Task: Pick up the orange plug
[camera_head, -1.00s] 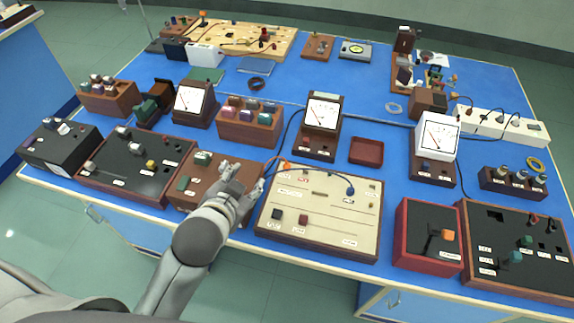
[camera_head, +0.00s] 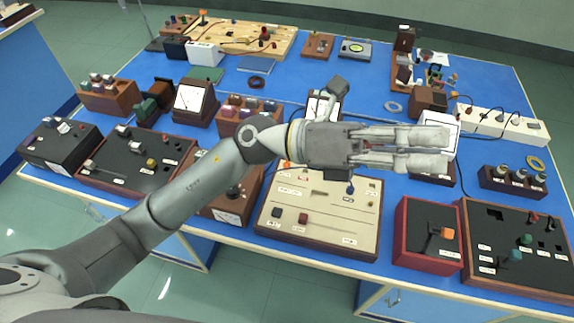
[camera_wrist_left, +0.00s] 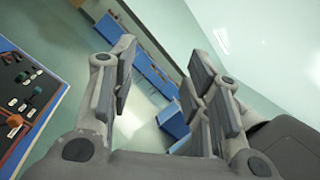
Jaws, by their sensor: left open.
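My left gripper (camera_head: 446,149) is open and empty. It points to the right in the head view, above the bench and in front of a white-faced meter (camera_head: 441,119). In the left wrist view its two fingers (camera_wrist_left: 163,62) are apart with only floor and distant benches between them. A small orange piece (camera_head: 287,163), possibly the orange plug, shows at the cream panel's top left edge, partly hidden by my arm. I cannot tell which one is the plug.
The cream panel (camera_head: 340,238) lies below my forearm. A dark panel with sockets (camera_head: 482,214) stands at the right. A white power strip (camera_head: 490,122) with cables lies behind it.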

